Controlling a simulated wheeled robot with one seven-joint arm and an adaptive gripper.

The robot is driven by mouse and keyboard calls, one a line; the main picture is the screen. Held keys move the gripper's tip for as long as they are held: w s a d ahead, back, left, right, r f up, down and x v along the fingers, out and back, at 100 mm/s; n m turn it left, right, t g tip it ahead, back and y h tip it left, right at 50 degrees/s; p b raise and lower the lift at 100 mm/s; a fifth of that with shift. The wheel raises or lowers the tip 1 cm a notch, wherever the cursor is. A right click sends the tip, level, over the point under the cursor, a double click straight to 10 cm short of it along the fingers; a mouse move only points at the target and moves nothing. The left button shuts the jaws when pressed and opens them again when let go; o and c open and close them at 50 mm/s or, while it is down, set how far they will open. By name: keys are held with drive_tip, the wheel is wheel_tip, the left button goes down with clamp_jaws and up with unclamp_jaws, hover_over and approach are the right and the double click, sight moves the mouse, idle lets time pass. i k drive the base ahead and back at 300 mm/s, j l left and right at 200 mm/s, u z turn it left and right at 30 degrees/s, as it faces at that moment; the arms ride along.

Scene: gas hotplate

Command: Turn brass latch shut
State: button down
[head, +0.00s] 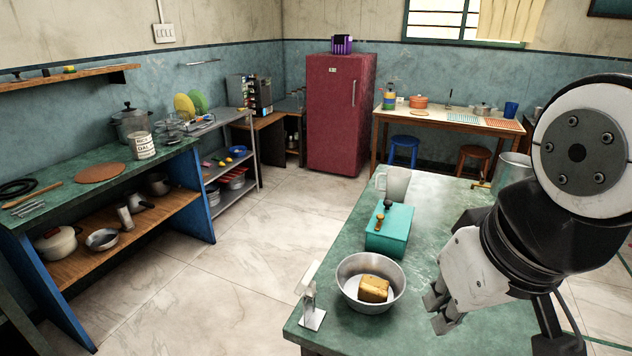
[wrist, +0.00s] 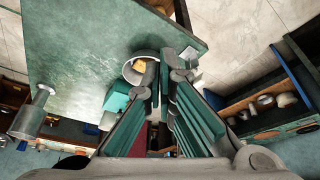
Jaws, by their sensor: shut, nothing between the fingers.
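A teal box (head: 389,238) stands on the green table behind the metal bowl. A small brass latch (head: 380,222) shows at its top near the front left edge, with a dark knob (head: 388,205) behind it. The latch's exact angle is too small to tell. The box also shows in the wrist view (wrist: 117,97), partly hidden by my fingers; the latch cannot be made out there. My gripper (head: 436,311) is shut and empty, above the table to the right of the bowl, apart from the box. Its fingers show in the wrist view (wrist: 166,68).
A metal bowl (head: 349,285) with a yellow-brown block (head: 373,289) stands in front of the box. A metal stand (head: 311,310) is at the table's left corner. A pale mug (head: 393,182) stands behind the box.

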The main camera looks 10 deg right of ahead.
sight(381, 216)
drive_tip(key=i+j+z, duration=0.75)
drive_tip(key=j, duration=0.25)
